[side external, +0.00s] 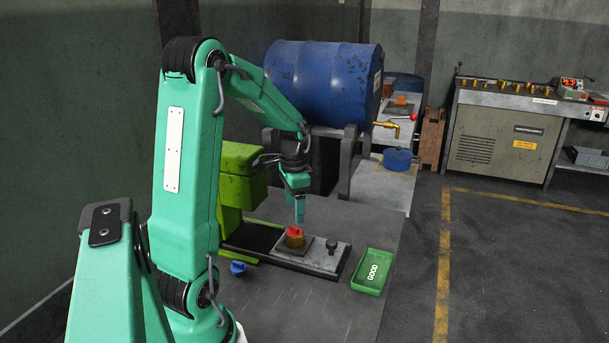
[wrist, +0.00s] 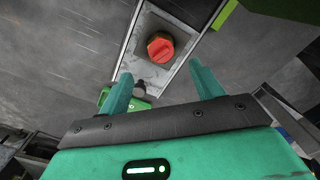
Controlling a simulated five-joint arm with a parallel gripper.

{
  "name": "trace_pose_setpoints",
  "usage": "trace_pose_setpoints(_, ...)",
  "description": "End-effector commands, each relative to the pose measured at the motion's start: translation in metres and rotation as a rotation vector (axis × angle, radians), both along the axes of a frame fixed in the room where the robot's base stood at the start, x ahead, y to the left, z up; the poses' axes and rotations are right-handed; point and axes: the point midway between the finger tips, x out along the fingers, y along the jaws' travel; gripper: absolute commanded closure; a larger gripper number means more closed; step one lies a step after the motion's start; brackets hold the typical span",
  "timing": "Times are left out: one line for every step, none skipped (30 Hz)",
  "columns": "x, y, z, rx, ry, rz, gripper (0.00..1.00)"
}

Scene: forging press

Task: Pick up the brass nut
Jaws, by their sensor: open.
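A small piece with a red top and brass-coloured sides, which looks like the brass nut (side external: 295,240), sits on a plate of the press bed. In the wrist view its red, faceted top (wrist: 160,47) lies beyond my fingertips, roughly centred between them. My gripper (side external: 299,218) points down just above it in the side view. In the wrist view my gripper (wrist: 160,78) is open, its two green fingers well apart with nothing between them. I cannot tell the exact height gap.
The press bed (side external: 318,260) carries a dark knob (side external: 332,246). A green tray marked GOOD (side external: 373,272) lies to its right. A small blue object (side external: 238,268) lies to the left. The green press head (side external: 241,178) stands close behind my gripper. A blue drum (side external: 322,82) is farther back.

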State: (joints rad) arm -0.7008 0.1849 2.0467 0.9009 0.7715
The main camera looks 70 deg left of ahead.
Motion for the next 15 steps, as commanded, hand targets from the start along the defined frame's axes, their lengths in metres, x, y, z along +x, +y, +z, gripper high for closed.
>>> trace_pose_setpoints(-0.001,0.003,-0.003,-0.004,0.004,0.001,0.35)
trace_pose_setpoints(-0.001,0.004,-0.003,-0.005,0.005,0.000,0.35)
trace_pose_setpoints(-0.002,0.005,-0.004,-0.006,0.006,-0.001,0.35)
trace_pose_setpoints(-0.002,0.005,-0.004,-0.005,0.007,-0.002,0.35)
trace_pose_setpoints(-0.002,0.006,-0.004,-0.006,0.007,-0.002,0.35)
trace_pose_setpoints(-0.002,0.006,-0.005,-0.006,0.007,-0.002,0.35)
trace_pose_setpoints(-0.002,0.006,-0.005,-0.006,0.007,-0.002,0.35)
trace_pose_setpoints(-0.002,0.005,-0.005,-0.006,0.007,-0.002,0.35)
trace_pose_setpoints(-0.002,0.005,-0.006,-0.006,0.007,-0.002,0.35)
trace_pose_setpoints(-0.002,0.005,-0.007,-0.007,0.009,-0.002,0.35)
trace_pose_setpoints(-0.002,0.005,-0.009,-0.007,0.009,-0.002,0.35)
trace_pose_setpoints(-0.002,0.005,-0.012,-0.007,0.009,-0.002,0.35)
trace_pose_setpoints(-0.002,0.005,-0.015,-0.007,0.009,-0.002,0.35)
trace_pose_setpoints(-0.002,0.005,-0.017,-0.007,0.010,-0.002,0.35)
trace_pose_setpoints(-0.002,0.005,-0.021,-0.008,0.010,-0.002,0.35)
